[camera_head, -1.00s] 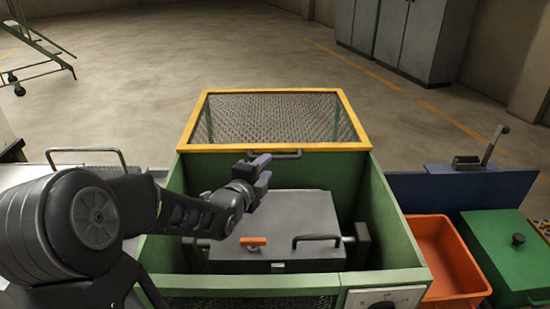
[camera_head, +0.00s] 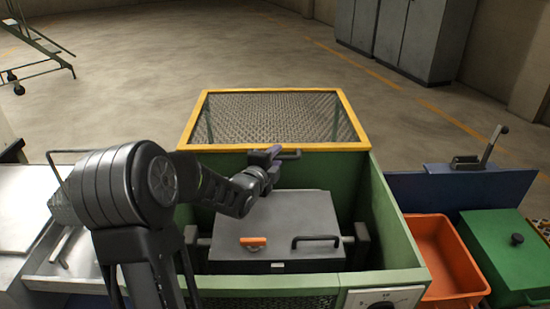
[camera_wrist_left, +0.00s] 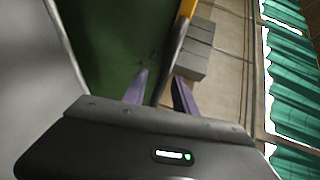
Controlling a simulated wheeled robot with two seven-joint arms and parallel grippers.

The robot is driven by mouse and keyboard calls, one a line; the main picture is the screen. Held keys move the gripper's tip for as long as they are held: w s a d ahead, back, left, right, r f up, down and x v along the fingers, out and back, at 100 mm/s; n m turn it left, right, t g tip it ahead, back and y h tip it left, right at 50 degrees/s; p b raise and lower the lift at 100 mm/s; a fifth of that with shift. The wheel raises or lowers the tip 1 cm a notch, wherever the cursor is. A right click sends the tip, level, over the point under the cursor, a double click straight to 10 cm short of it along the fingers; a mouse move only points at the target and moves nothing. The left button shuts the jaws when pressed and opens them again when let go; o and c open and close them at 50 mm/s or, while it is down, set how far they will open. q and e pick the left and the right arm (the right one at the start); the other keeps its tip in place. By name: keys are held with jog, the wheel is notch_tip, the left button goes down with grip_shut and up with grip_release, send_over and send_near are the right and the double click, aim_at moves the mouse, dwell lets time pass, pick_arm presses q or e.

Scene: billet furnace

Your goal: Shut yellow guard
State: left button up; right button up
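The yellow guard (camera_head: 275,147) is a yellow frame with wire mesh, standing open and leaning back at the far side of the green housing (camera_head: 395,225). A dark bar handle (camera_head: 290,155) sits on its near edge. My left gripper (camera_head: 271,154) is at the left part of this handle. In the left wrist view its purple fingers (camera_wrist_left: 160,88) are apart, with a bar-like edge running between them and part of the yellow frame (camera_wrist_left: 187,8) above. I cannot tell whether they touch the handle. My right gripper is not in view.
Inside the housing is a grey lidded box (camera_head: 285,225) with an orange latch (camera_head: 253,241) and dark handle. An orange bin (camera_head: 440,250) and green-lidded box (camera_head: 505,250) stand at the right. My left arm crosses over the left side.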

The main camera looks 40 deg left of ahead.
pick_arm(q)
jog(key=shift+c, duration=0.3)
grip_shut()
dwell(1.0)
